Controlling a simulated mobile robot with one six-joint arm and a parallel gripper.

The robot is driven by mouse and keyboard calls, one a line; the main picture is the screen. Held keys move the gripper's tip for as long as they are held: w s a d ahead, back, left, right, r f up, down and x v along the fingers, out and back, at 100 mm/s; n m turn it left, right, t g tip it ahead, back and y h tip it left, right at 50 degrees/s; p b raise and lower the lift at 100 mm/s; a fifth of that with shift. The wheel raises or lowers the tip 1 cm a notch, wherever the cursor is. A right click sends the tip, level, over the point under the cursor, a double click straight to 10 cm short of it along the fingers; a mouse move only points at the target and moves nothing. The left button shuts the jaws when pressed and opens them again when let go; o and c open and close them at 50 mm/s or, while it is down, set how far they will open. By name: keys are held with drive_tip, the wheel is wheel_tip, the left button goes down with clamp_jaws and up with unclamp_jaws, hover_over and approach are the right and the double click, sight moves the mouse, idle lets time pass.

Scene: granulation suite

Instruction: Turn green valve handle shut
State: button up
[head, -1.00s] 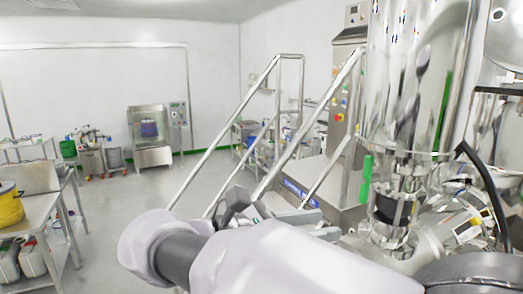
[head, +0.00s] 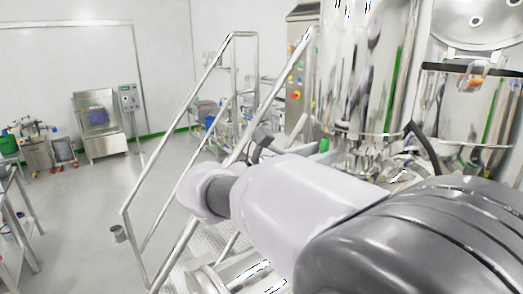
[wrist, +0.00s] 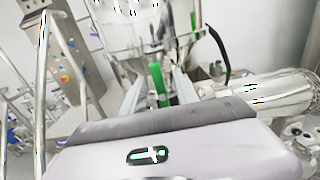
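The green valve handle (wrist: 157,82) stands upright in the wrist view, below the shiny steel vessel (wrist: 135,40). My gripper (wrist: 158,92) is open, with one pale finger on each side of the handle and gaps showing between. I cannot tell how far the handle lies beyond the fingertips. In the head view a small green piece, likely the handle (head: 324,146), shows just above my arm. My arm hides most of my gripper there.
A steel stair with handrails (head: 180,150) stands left of my arm. Steel pipework (wrist: 265,90) lies right of my gripper, and a black cable (head: 425,150) hangs beside the vessel. Open floor (head: 80,200) lies at the left.

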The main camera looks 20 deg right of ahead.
drive_tip(key=shift+w, duration=0.2)
clamp_jaws()
drive_tip(key=shift+s+f+m, duration=0.1)
drive_tip(key=shift+m, duration=0.2)
drive_tip(key=f+m+b, duration=0.1)
drive_tip(key=m+b, duration=0.4)
drive_tip(key=s+m+b, duration=0.1)
drive_tip(key=m+b, duration=0.5)
drive_tip(key=s+d+f+m+b, duration=0.1)
drive_tip(key=m+b, duration=0.4)
drive_tip(key=m, duration=0.1)
drive_tip(key=shift+s+f, duration=0.25)
drive_tip(key=shift+f, duration=0.1)
drive_tip(key=shift+m+b, duration=0.3)
drive_tip(key=shift+b, duration=0.05)
